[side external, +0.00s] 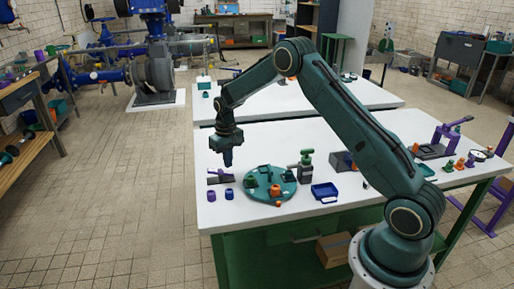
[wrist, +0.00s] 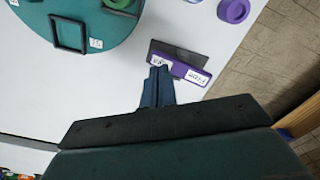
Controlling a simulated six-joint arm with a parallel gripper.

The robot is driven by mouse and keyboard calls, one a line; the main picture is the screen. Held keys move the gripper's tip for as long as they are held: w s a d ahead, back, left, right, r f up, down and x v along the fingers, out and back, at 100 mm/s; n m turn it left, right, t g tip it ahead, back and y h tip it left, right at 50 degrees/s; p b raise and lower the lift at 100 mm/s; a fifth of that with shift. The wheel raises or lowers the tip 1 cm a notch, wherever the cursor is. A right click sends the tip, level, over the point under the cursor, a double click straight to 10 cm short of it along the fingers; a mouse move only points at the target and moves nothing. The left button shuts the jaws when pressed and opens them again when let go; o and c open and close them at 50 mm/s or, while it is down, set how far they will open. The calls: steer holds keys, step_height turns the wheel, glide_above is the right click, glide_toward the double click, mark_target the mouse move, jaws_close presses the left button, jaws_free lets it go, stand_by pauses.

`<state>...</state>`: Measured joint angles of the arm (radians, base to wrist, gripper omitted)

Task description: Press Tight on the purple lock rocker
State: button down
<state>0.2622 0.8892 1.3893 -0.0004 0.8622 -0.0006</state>
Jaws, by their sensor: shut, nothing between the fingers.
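The purple lock rocker (wrist: 181,68) sits on a dark base plate, with a white label near each end; the lettering is too small to read surely. In the side view the rocker (side external: 219,176) lies near the table's left edge. My gripper (wrist: 157,72) is shut and empty, its blue fingertips overlapping the rocker's left-label end in the wrist view. In the side view my gripper (side external: 228,164) points down just above the rocker. A small gap seems to show there; I cannot tell surely whether they touch.
A round green fixture (side external: 262,190) with upright parts stands right of the rocker. A blue tray (side external: 325,192) and a green-handled device (side external: 306,165) are farther right.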

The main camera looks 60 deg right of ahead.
step_height(320, 180, up, 6)
steer(key=shift+r, duration=0.2)
stand_by(0.7)
step_height(320, 180, up, 12)
steer(key=t, duration=0.1)
glide_above(229, 173)
steer(key=s+a, duration=0.5)
steer(key=s, duration=0.1)
steer(key=s+a+r+n+t, duration=0.15)
steer(key=s+a+r, duration=0.25)
steer(key=s+r, duration=0.4)
steer(key=s+a+t, duration=0.1)
steer(key=s+a, duration=0.1)
steer(key=s, duration=0.9)
steer(key=s+a+n+t, duration=0.1)
steer(key=s+a+t, duration=0.1)
steer(key=s, duration=0.9)
steer(key=shift+a+f, duration=0.35)
steer(key=shift+a, duration=0.25)
